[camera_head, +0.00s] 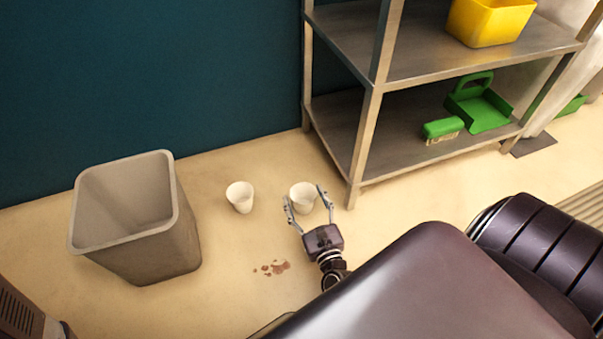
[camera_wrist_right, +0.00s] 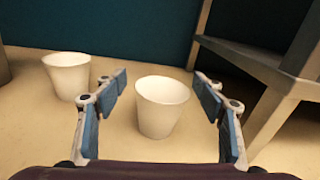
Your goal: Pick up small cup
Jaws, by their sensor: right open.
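Two small white cups stand upright on the floor. One cup (camera_head: 303,197) is at my right gripper (camera_head: 308,199), which is open with a finger on either side of it. In the right wrist view this cup (camera_wrist_right: 162,106) is centred between and slightly beyond the spread fingers of the gripper (camera_wrist_right: 163,95); no grip on it shows. The other cup (camera_head: 240,197) stands to the left, apart from the gripper; it also shows at the left in the right wrist view (camera_wrist_right: 68,77). My left gripper does not show.
A grey bin (camera_head: 150,245) stands at the left. A metal shelf (camera_head: 420,105) at the right holds a yellow container (camera_head: 488,22), a green dustpan (camera_head: 482,108) and a brush (camera_head: 442,128). Brown stains (camera_head: 273,267) lie on the floor. A dark teal wall (camera_head: 150,80) is behind the cups.

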